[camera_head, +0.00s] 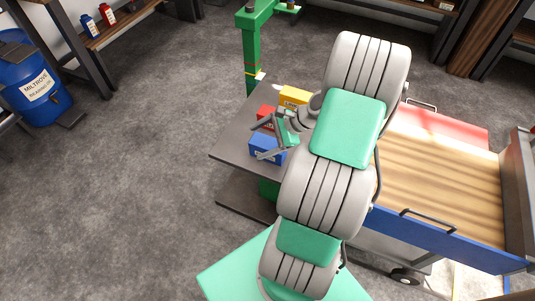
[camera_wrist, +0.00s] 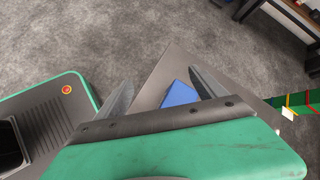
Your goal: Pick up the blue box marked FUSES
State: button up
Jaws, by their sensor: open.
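A blue box (camera_head: 266,149) lies on the grey table near its left edge in the head view, with a pale label on its front that is too small to read. In the wrist view a blue box (camera_wrist: 180,94) shows between my finger tips, on the table and partly hidden by my gripper body. My gripper (camera_head: 267,141) is open and empty, above and close to the blue box; its two fingers also show in the wrist view (camera_wrist: 158,92). I cannot tell whether a finger touches the box.
A red box (camera_head: 266,113) and a yellow box (camera_head: 294,97) stand behind the blue one on the grey table (camera_head: 232,141). A green post (camera_head: 251,60) rises at the table's back. A cart with a wooden bed (camera_head: 440,165) stands to the right.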

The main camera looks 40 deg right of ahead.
aim_at(273, 144)
jog(key=s+d+f+m+t, duration=0.1)
jog(key=d+m, duration=0.1)
jog(key=m, duration=0.1)
jog(key=s+d+f+m+t, duration=0.1)
jog(key=d+f+m+t, duration=0.1)
jog(key=d+m, duration=0.1)
jog(key=s+d+f+m+t+b, duration=0.1)
jog(key=d+f+m+t, duration=0.1)
jog(key=m, duration=0.1)
jog(key=shift+s+d+f, duration=0.15)
jog(key=shift+s+d, duration=0.05)
jog(key=shift+s, duration=0.15)
jog(key=shift+w+f+t, duration=0.1)
jog(key=shift+w+t, duration=0.05)
jog(key=shift+t, duration=0.15)
jog(key=x, duration=0.7)
jog(key=shift+w+d+f, duration=0.25)
jog(key=shift+c, duration=0.3)
grip_shut()
